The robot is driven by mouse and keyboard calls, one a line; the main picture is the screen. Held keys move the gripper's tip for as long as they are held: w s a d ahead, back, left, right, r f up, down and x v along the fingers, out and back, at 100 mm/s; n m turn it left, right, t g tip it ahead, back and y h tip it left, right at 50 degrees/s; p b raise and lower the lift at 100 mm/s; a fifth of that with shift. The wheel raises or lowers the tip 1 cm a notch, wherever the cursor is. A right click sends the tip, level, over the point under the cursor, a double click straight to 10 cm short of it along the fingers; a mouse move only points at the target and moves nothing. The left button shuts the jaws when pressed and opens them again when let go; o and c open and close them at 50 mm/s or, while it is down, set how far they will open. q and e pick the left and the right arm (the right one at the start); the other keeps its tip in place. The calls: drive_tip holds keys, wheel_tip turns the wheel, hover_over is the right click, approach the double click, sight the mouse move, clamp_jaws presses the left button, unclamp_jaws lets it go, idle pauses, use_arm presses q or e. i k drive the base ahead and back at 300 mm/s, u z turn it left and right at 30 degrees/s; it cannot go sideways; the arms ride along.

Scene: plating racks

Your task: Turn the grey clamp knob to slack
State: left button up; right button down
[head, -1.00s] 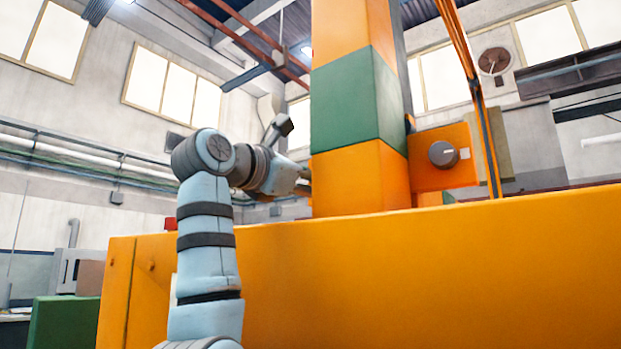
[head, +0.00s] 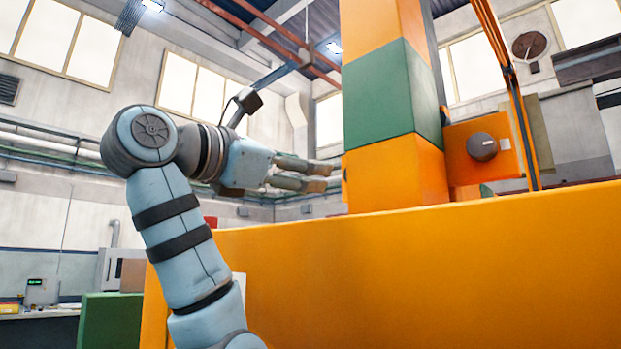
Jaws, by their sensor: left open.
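The grey clamp knob (head: 482,146) is round, with a small pale mark on its face. It sits on an orange plate (head: 460,170) just right of the tall orange and green column (head: 393,95). My left gripper (head: 321,177) is left of the column, pointing right. Its two fingers are apart with nothing between them. The column stands between the gripper and the knob in the picture, and the gripper is well apart from the knob. My right gripper is not in view.
A long orange wall or beam (head: 400,270) fills the lower right, below the knob. Dark orange-edged cables (head: 512,90) hang just right of the knob. A green box (head: 108,320) stands at the lower left.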

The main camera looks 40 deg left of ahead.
sight(481, 147)
drive_tip(key=u, duration=0.05)
drive_tip(key=k, duration=1.5)
drive_tip(key=z, duration=0.05)
